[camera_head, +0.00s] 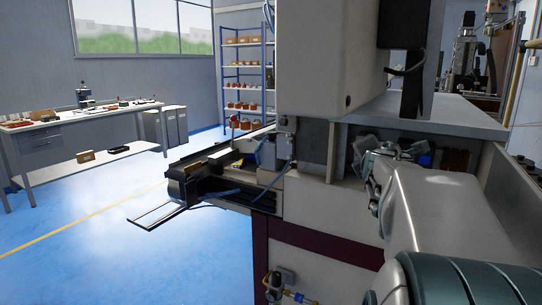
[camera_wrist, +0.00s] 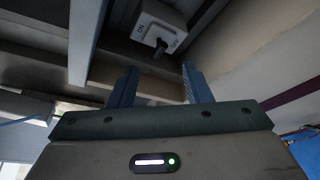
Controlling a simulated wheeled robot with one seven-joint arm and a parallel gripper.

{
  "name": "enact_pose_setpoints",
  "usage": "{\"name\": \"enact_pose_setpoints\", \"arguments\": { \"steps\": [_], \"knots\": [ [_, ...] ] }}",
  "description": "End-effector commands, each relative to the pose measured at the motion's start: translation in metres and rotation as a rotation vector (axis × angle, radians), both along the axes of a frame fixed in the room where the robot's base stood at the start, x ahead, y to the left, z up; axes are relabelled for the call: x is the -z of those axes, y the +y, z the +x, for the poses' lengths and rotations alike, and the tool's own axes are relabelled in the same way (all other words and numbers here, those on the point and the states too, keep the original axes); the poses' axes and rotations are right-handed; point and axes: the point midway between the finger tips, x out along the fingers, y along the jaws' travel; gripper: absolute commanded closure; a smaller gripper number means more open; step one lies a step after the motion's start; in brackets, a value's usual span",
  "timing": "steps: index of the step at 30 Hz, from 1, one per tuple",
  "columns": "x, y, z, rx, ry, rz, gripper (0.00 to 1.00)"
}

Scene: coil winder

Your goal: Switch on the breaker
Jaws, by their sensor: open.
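The breaker (camera_wrist: 163,22) is a pale grey box at the top of the wrist view, marked ON on its left and OFF on its right. Its short dark lever (camera_wrist: 160,47) sticks out from the lower part of the face, close to the OFF mark. My gripper (camera_wrist: 158,70) has its two blue fingers apart with nothing between them. The lever lies just beyond the gap between the fingertips, apparently untouched. In the head view my arm reaches into the machine's open bay, and I cannot make out the breaker there.
The bay has a pale side wall (camera_wrist: 270,50) close on the right and a grey beam (camera_wrist: 87,40) close on the left. In the head view the machine's top plate (camera_head: 430,112) overhangs the bay. A workbench (camera_head: 80,118) and shelf rack (camera_head: 243,75) stand far off.

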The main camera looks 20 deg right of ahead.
Motion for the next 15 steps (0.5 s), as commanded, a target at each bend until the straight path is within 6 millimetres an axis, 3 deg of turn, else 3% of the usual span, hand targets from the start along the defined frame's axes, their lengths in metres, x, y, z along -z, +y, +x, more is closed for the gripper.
{"name": "enact_pose_setpoints", "arguments": {
  "steps": [9,15],
  "knots": [
    [0.014,-0.028,0.045,0.001,0.001,0.002,0.55],
    [0.016,-0.037,0.061,0.002,0.000,0.001,0.55]
  ]
}}
